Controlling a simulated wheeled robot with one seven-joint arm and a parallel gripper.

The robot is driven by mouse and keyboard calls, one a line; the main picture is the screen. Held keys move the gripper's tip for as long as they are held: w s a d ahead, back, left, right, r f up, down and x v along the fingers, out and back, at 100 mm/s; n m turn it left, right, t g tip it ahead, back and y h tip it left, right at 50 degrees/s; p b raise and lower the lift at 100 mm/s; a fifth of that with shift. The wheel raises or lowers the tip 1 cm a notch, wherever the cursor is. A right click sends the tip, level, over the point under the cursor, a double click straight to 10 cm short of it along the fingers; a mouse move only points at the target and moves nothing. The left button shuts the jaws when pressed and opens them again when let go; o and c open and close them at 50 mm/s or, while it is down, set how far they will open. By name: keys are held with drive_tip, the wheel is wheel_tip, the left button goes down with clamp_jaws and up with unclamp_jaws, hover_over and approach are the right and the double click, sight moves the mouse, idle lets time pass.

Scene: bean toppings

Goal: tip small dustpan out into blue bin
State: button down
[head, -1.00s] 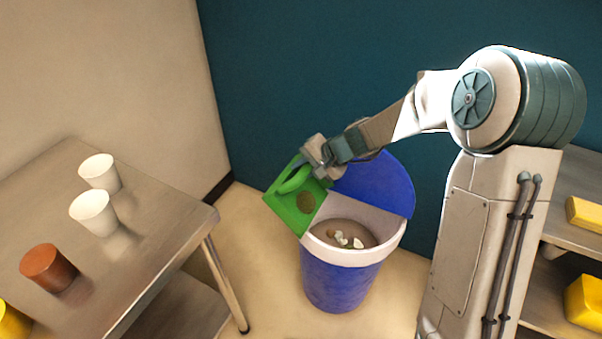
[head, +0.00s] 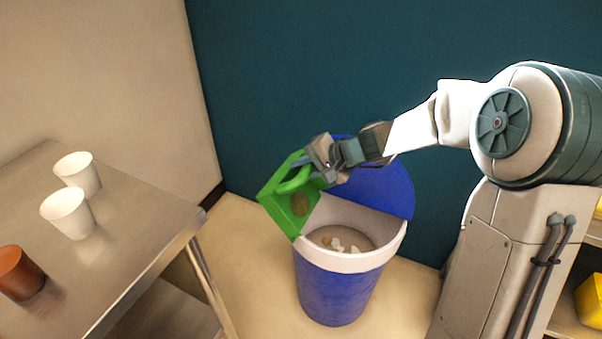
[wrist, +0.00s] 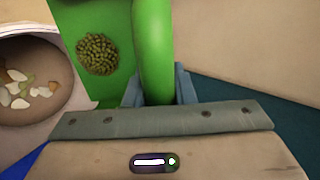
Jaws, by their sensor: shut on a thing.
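The small green dustpan (head: 281,205) is in my gripper (head: 325,172), which is shut on its handle. The dustpan is tilted and hangs over the left rim of the bin. In the wrist view a heap of small olive-green beans (wrist: 97,54) still lies on the dustpan (wrist: 110,18). The blue bin (head: 338,292) has a white rim and a raised blue lid behind. Pale and brown scraps (head: 341,245) lie inside it. The bin's opening also shows at the left of the wrist view (wrist: 62,107).
A metal table (head: 140,222) stands at the left, with two white cups (head: 68,213) and a brown cup (head: 18,274) on it. A teal wall (head: 300,60) is behind the bin. Yellow things (head: 590,300) sit on a shelf at the right.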

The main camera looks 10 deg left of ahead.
drive_tip(key=shift+s+d+f+y+b, duration=0.15)
drive_tip(key=shift+d+y+b, duration=0.25)
drive_tip(key=shift+b, duration=0.9)
drive_tip(key=shift+s+d+f+y+b, duration=0.2)
drive_tip(key=shift+d+b, duration=0.25)
drive_tip(key=shift+b, duration=0.85)
drive_tip(key=s+d+f+t+y+b, duration=0.3)
drive_tip(key=d+y+b, duration=0.4)
drive_tip(key=b, duration=1)
drive_tip(key=shift+d+f, duration=0.6)
drive_tip(key=shift+d, duration=0.4)
drive_tip(key=shift+s, duration=0.1)
idle(0.4)
